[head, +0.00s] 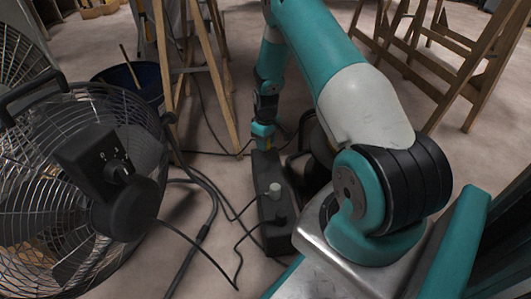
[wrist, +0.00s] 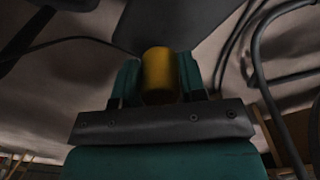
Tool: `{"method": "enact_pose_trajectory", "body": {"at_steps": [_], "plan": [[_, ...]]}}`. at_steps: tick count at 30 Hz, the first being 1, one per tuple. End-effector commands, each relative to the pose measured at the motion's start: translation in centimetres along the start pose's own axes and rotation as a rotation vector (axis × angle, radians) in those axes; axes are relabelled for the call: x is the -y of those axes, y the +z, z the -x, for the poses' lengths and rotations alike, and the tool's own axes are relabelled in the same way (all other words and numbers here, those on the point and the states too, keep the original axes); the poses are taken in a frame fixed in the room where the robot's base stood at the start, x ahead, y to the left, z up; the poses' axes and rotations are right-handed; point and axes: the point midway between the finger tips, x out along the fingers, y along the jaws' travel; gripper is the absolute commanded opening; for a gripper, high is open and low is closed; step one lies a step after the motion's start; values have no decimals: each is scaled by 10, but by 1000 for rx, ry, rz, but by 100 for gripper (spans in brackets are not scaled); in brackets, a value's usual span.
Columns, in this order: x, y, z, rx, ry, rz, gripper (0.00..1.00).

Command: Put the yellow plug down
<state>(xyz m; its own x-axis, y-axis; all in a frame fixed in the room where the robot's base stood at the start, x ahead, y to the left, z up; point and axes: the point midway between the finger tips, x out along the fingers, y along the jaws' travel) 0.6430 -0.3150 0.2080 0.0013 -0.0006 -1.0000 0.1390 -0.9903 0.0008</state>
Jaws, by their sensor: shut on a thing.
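The yellow plug (wrist: 158,72) sits between the two teal fingers of my gripper (wrist: 159,80) in the wrist view. My gripper is shut on it. In the head view my gripper (head: 263,134) points down at the far end of a black power strip (head: 270,238) on the floor, and the yellow plug is hidden there. In the wrist view the plug's far end meets the edge of a dark flat body, likely the strip (wrist: 180,22). I cannot tell whether it touches. A grey plug (head: 274,188) and a black plug (head: 280,216) stand in the strip.
A large wire-caged fan (head: 75,170) stands at the left. Black cables (head: 207,222) run over the floor between fan and strip. A dark bucket (head: 135,82) and a wooden trestle (head: 205,60) are behind. Another trestle (head: 440,65) stands at the right. Bare floor shows left of the strip.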

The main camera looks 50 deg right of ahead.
Motion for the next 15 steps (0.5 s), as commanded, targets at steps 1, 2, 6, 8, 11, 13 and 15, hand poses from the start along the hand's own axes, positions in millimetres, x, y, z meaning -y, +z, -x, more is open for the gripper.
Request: {"method": "enact_pose_trajectory", "body": {"at_steps": [1, 2, 6, 8, 11, 13, 15], "plan": [[0, 1, -13, 2, -1, 0, 0], [0, 1, -19, 2, -1, 0, 0], [0, 0, -36, 1, -1, 0, 0], [0, 0, -36, 1, -1, 0, 0], [0, 0, -34, 1, -1, 0, 0], [0, 0, -34, 1, -1, 0, 0], [0, 0, -36, 1, -1, 0, 0]]}}
